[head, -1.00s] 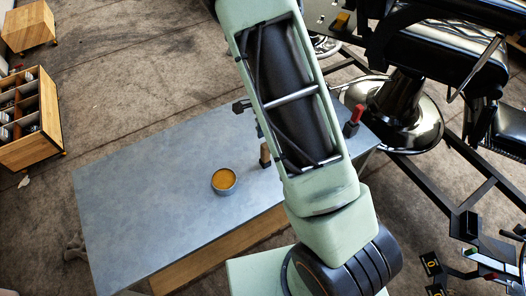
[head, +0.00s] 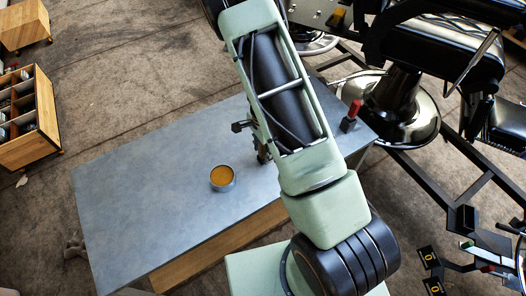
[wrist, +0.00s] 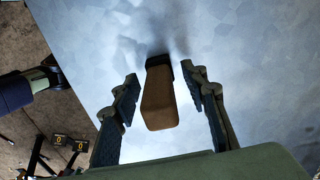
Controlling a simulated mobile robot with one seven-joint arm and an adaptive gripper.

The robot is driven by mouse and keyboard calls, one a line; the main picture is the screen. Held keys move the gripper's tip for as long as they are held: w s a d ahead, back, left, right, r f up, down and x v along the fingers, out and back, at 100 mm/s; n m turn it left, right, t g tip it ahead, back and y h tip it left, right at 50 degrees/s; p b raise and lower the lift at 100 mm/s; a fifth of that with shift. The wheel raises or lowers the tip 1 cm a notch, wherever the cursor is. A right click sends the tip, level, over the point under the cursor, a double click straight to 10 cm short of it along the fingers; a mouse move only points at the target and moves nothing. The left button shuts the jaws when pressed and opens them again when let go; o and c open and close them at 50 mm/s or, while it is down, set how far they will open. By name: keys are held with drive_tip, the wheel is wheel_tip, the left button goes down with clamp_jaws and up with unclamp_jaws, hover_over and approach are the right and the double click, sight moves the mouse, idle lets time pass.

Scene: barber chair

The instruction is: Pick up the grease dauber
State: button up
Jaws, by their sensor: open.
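The grease dauber, a block-like wooden handle (wrist: 158,100) with a dark end, shows in the wrist view. Its handle points toward the camera and its dark end is at the blue-grey bench top (wrist: 250,55). My gripper (wrist: 159,75) is open, with one finger on each side of the dauber and a visible gap on both sides. In the head view my arm covers most of the gripper, and the dauber is hardly visible there.
A round tin of orange grease (head: 222,178) stands on the bench (head: 140,185), left of my gripper. A red-handled item (head: 352,114) stands near the bench's right end. A black barber chair (head: 400,110) is beyond it. The bench's left part is clear.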

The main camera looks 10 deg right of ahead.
drive_tip(key=shift+c, duration=0.5)
clamp_jaws()
drive_tip(key=shift+r, duration=0.15)
